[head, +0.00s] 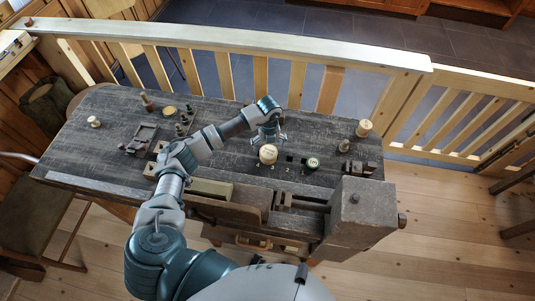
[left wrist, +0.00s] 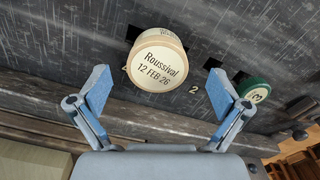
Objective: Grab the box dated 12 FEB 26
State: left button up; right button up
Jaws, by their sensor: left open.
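The box dated 12 FEB 26 (head: 268,154) is a small round cream box on the dark workbench. In the left wrist view its lid (left wrist: 157,62) reads "Roussival 12 FEB 26". My left gripper (head: 268,137) is above and just behind it in the head view. In the left wrist view the open blue fingers of my left gripper (left wrist: 159,86) are spread on either side of the box's near edge, apart from it, with nothing between them. My right gripper is not in view.
A green-lidded round box (head: 312,163) stands to the right; its lid (left wrist: 257,92) shows a 3. A large vise (head: 358,215) sits at the bench's front right. A railing (head: 240,37) runs behind.

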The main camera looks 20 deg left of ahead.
aim_at(269, 150)
pick_arm(q)
notch_tip(269, 150, down, 4)
jog(key=shift+s+d+f, duration=0.15)
jog(key=shift+f, duration=0.1)
jog(key=shift+a, duration=0.2)
jog(key=shift+c, duration=0.8)
jog(key=shift+a, duration=0.15)
jog(key=c, duration=0.8)
jog(key=shift+c, duration=0.8)
jog(key=shift+d, duration=0.25)
